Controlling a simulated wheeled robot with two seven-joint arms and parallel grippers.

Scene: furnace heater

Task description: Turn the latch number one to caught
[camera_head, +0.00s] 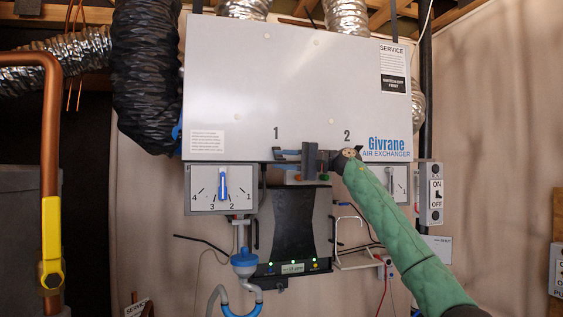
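The air exchanger (300,75) is a large white box on the wall with the numbers 1 and 2 near its lower edge. Latch number one (287,153) is a small bluish-grey piece below the 1, lying roughly level. My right gripper (300,160) is dark grey and reaches in from the right at the lower edge, just right of the latch and partly over it. Its fingers are too small and overlapped to tell open from shut, or whether they touch the latch. The latch by the 2 is mostly hidden behind my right wrist. My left gripper is not in view.
A dial with a blue pointer (222,185) sits below left, and an ON/OFF switch (436,194) is at right. A dark panel with green lights (290,268) hangs below. A copper pipe with a yellow handle (51,240) stands at far left.

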